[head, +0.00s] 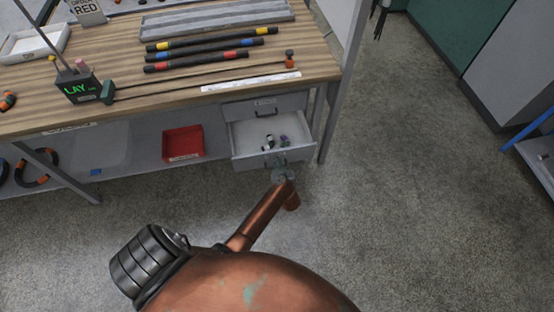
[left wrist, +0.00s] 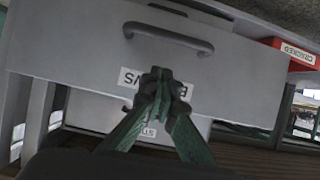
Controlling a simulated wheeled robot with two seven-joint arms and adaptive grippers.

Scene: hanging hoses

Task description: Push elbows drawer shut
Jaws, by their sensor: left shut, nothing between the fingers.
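The elbows drawer (head: 245,140) stands pulled out beneath the right end of the workbench, with several small dark, white and purple fittings (head: 272,142) inside. Its grey front (left wrist: 75,45) fills much of the left wrist view, with a dark bar handle (left wrist: 168,38) and an upside-down label partly hidden by my fingers. My left gripper (head: 281,165) is at the drawer front, low and right of its middle in the head view. Its green fingers (left wrist: 160,85) are closed together and empty, pointing at the front. I cannot tell whether they touch it. My right gripper is not in view.
Above the open drawer is a closed drawer (head: 264,106). A red bin (head: 183,143) sits on the lower shelf to the left. A bench leg (head: 330,125) stands close right of the drawer. Hoses and a rod lie on the benchtop (head: 40,118).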

